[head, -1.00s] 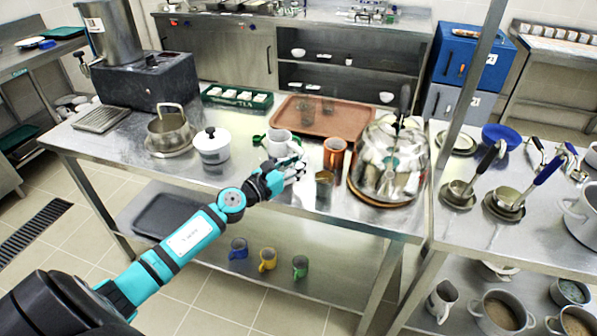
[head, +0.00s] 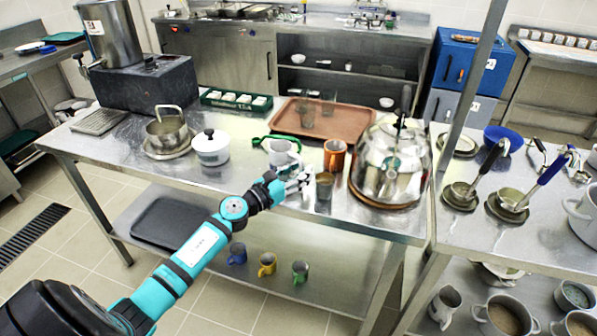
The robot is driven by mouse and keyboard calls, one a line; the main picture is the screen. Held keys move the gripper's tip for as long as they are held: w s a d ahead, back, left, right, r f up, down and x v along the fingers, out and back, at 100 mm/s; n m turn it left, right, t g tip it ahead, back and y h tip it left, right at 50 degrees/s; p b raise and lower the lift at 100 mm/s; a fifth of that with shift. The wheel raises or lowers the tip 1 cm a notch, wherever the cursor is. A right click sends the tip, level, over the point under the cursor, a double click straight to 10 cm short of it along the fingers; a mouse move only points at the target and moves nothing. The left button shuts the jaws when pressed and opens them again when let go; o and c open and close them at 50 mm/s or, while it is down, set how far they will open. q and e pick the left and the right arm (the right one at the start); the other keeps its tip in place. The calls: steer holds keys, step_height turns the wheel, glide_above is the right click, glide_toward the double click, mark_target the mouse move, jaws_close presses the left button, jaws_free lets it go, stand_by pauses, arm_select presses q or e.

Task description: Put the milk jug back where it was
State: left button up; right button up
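A pale jug (head: 281,153), which I take for the milk jug, stands upright on the steel table, left of an orange mug (head: 335,155). My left gripper (head: 300,181) is just in front of it, near the table's front edge and left of a steel cup (head: 324,187). Its fingers look spread, with nothing seen between them, and it appears apart from the jug. A metal jug (head: 443,304) also stands on the lower shelf at the right. My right gripper is not in view.
A green-handled thing (head: 259,140) lies behind the pale jug. A brown tray (head: 350,118) with glasses is at the back. Colored mugs are on the shelf below.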

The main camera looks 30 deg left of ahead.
arm_select(q)
steer(key=shift+r, duration=0.1)
steer(key=shift+s, duration=0.15)
steer(key=b+v, duration=0.2)
steer(key=v, duration=0.9)
steer(key=s+d+f+n+y, duration=0.1)
steer(key=d+f+n, duration=0.4)
steer(key=n, duration=0.5)
steer(key=s+d+f+n+y, duration=0.1)
steer(key=d+f+n+y, duration=0.1)
steer(key=f+n, duration=0.65)
steer(key=s+d+f+n+g+y, duration=0.1)
steer(key=s+f+n+g, duration=0.4)
steer(key=f, duration=0.9)
steer(key=s+d+f+n+g, duration=0.1)
steer(key=s+f+n+g, duration=0.2)
steer(key=s+f+n, duration=0.7)
steer(key=s+d+f+n+g, duration=0.1)
steer(key=s+d+f+g, duration=0.2)
steer(key=s+f, duration=0.7)
steer(key=s+d+f+n+g, duration=0.2)
steer(key=s+f+g, duration=0.3)
steer(key=s+f, duration=0.5)
steer(key=s, duration=0.7)
steer(key=shift+d+g, duration=0.3)
steer(key=shift+d, duration=0.1)
